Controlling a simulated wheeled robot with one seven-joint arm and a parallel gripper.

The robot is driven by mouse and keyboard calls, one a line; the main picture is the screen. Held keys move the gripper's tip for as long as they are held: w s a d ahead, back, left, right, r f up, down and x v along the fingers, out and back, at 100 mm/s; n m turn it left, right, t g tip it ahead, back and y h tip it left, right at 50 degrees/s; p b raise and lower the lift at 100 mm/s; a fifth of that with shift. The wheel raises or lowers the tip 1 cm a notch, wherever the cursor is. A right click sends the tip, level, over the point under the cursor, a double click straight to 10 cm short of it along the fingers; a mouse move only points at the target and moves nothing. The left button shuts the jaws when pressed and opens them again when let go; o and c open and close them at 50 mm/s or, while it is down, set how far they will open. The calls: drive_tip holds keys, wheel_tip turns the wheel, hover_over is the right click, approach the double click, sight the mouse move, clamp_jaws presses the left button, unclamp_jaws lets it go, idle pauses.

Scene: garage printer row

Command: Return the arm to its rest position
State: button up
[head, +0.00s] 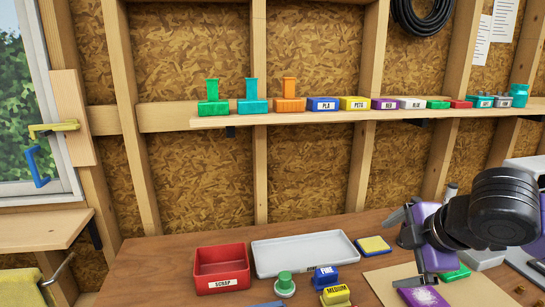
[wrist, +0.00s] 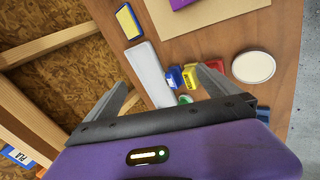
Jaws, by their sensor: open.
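My gripper (head: 402,250) is at the right of the head view, over the right part of the workbench, with a purple body and grey fingers. In the wrist view my gripper (wrist: 160,78) has its two fingers spread wide, with nothing held between them. The arm is bent out over the bench, with its dark round link at the right edge of the head view. The gripper hides part of the bench behind it.
The workbench (head: 170,270) holds a red scrap bin (head: 222,281), a white tray (head: 300,265), a yellow-and-blue pad (head: 373,245), a blue block (head: 325,275), a yellow block (head: 336,295) and a green-knobbed piece (head: 285,284). A shelf (head: 240,119) with several coloured items runs above.

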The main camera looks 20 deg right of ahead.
drive_tip(key=w+a+r+m+t+y, duration=0.2)
drive_tip(key=w+a+r+t+y, duration=0.3)
drive_tip(key=w+a+r+t, duration=0.55)
drive_tip(key=s+a+r+m+t, duration=0.2)
drive_tip(key=r+m, duration=0.1)
drive_tip(key=r, duration=0.3)
drive_tip(key=s+a+r+m+t, duration=0.1)
drive_tip(key=s+r+m+t, duration=0.15)
drive_tip(key=r, duration=0.35)
drive_tip(key=s+f+m+g+h, duration=0.1)
drive_tip(key=s+f+m+h, duration=0.5)
drive_tip(key=f, duration=0.3)
drive_tip(key=s+f+m+h, duration=0.5)
drive_tip(key=f+m+h, duration=0.1)
drive_tip(key=f+m, duration=0.2)
drive_tip(key=s+a+f+n+g+y, duration=0.3)
drive_tip(key=s+a+f+n+y, duration=0.1)
drive_tip(key=s+f, duration=0.6)
drive_tip(key=s+a+f+n+g+y, duration=0.3)
drive_tip(key=s+a+f, duration=0.3)
drive_tip(key=s+f, duration=0.5)
drive_tip(key=shift+s+n+g+y, duration=0.3)
drive_tip(key=shift+s+n+y, duration=0.55)
drive_tip(key=shift+s, duration=0.4)
